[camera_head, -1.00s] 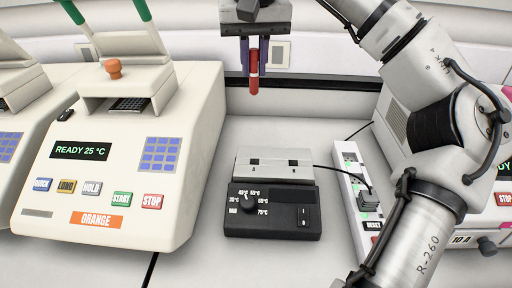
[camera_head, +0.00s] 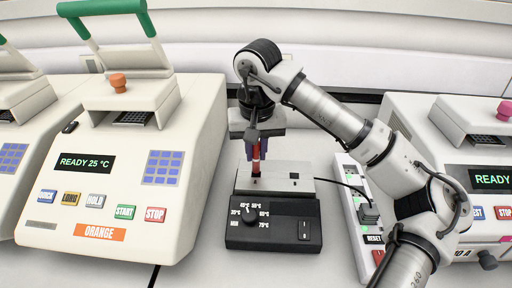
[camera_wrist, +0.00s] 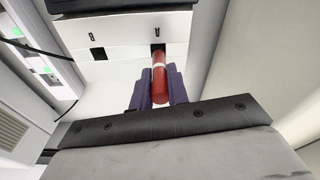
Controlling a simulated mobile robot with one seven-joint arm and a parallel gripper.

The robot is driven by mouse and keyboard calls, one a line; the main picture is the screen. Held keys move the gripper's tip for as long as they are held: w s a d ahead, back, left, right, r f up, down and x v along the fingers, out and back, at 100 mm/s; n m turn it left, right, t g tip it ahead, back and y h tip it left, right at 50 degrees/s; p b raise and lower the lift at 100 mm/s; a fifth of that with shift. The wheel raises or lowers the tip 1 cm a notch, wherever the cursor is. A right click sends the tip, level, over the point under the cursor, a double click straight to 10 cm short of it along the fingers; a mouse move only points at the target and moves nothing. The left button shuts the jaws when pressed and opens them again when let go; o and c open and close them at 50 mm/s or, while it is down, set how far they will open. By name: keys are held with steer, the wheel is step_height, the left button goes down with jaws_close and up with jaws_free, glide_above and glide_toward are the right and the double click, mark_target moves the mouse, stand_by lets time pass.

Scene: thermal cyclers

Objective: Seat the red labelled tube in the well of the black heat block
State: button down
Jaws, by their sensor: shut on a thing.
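The red tube (camera_head: 256,160) has a pale band and stands roughly upright. My gripper (camera_head: 257,150) is shut on it with purple fingers on both sides; the gripper also shows in the wrist view (camera_wrist: 159,88). The black heat block (camera_head: 273,222) has a dial, a switch and a pale metal top (camera_head: 275,185) with two square wells. The tube's lower end is at the left well in the head view. In the wrist view the tube (camera_wrist: 159,68) overlaps the edge of that well (camera_wrist: 157,47). I cannot tell whether its tip is inside. The other well (camera_wrist: 97,54) is empty.
A thermal cycler labelled ORANGE (camera_head: 120,175) stands close on the left, its lid raised. A white power strip (camera_head: 358,215) with a cable is on the right, with another cycler (camera_head: 450,130) beyond. Bare bench lies in front of the block.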

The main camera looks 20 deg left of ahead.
steer(key=shift+f, duration=0.25)
steer(key=c, duration=1.4)
jaws_free()
steer(key=shift+o, duration=0.2)
steer(key=shift+r, duration=0.1)
